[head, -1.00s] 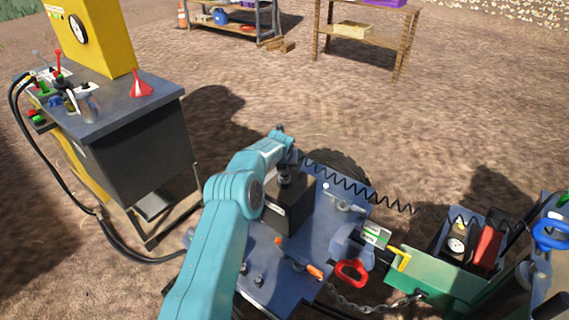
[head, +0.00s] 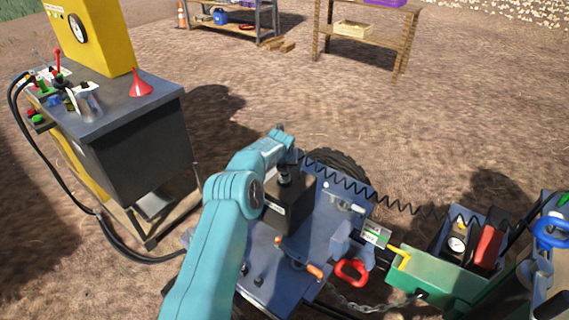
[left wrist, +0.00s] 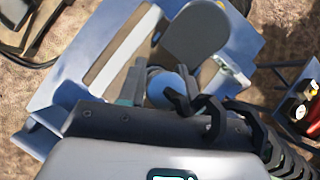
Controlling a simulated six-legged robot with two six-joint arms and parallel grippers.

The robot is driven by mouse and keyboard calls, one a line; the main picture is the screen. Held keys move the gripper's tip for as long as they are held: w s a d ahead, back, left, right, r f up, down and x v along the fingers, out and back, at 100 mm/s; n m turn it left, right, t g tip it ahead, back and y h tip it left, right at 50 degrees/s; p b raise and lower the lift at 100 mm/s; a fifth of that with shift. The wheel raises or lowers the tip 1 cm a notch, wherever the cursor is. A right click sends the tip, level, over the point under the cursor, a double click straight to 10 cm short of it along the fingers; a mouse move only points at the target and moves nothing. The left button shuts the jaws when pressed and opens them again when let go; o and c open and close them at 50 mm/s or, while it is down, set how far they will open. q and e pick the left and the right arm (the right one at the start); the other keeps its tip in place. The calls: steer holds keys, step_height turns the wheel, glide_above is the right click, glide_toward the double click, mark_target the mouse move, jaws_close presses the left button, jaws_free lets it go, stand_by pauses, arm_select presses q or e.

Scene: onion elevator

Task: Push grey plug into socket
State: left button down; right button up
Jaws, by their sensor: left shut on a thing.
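My left gripper (left wrist: 160,84) is shut on the plug (left wrist: 169,90), which shows in the left wrist view as a blue-grey round body between the fingers. A black coiled cable (head: 350,184) runs right from the gripper's area in the head view; black cable loops also show beside the plug in the wrist view. A dark grey rounded flap (left wrist: 194,34) stands just beyond the plug; it may be a socket lid. The socket opening is hidden, so I cannot tell how far in the plug is. In the head view my arm hides the plug. My right gripper is not in view.
The blue platform (head: 318,240) bears a black box (head: 290,207), a red ring handle (head: 351,272) and orange-tipped levers. A green container (head: 430,278) stands right of it.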

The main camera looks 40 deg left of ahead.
arm_select(q)
steer(key=shift+f+b, duration=0.55)
steer(key=shift+f, duration=0.2)
steer(key=shift+c, duration=1.4)
jaws_free()
steer(key=shift+r+p, duration=2.2)
steer(key=shift+r, duration=1.35)
steer(key=shift+s+f, duration=0.1)
